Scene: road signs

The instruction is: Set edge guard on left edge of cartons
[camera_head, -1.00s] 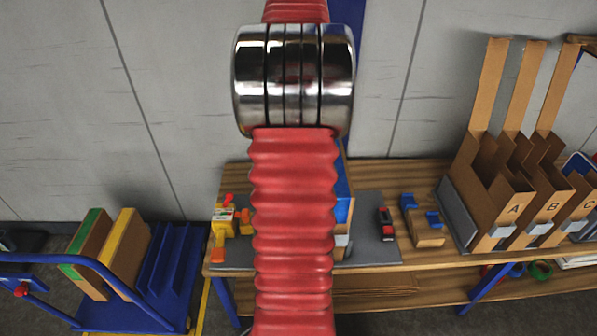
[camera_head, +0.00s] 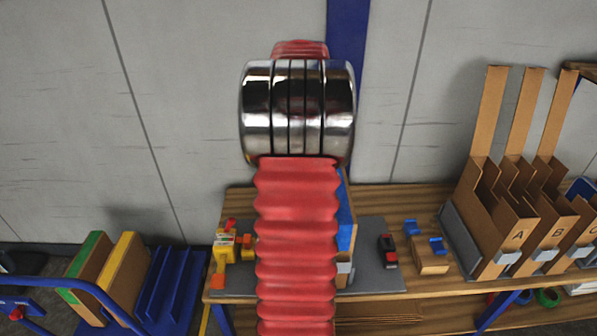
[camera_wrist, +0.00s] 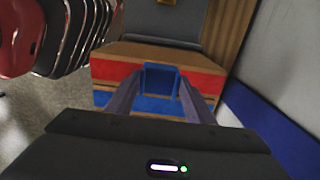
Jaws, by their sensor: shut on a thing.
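My gripper (camera_wrist: 159,100) shows in the wrist view with its two grey fingers closed on a blue edge guard (camera_wrist: 160,70). The guard is a small angled blue piece, in front of brown cartons with red and blue bands (camera_wrist: 108,70). I cannot tell whether the guard touches the cartons. In the head view my red ribbed arm with its chrome rings hides the gripper, the guard and most of the cartons. Only a blue and brown strip of the cartons (camera_head: 345,225) shows at the arm's right side.
A wooden bench (camera_head: 395,200) holds a yellow and orange tool (camera_head: 227,250), a red and black item (camera_head: 388,250) and a wooden block with blue pieces (camera_head: 430,254). Cardboard bins marked A, B, C (camera_head: 518,235) stand at right. A blue cart (camera_head: 165,290) is at left.

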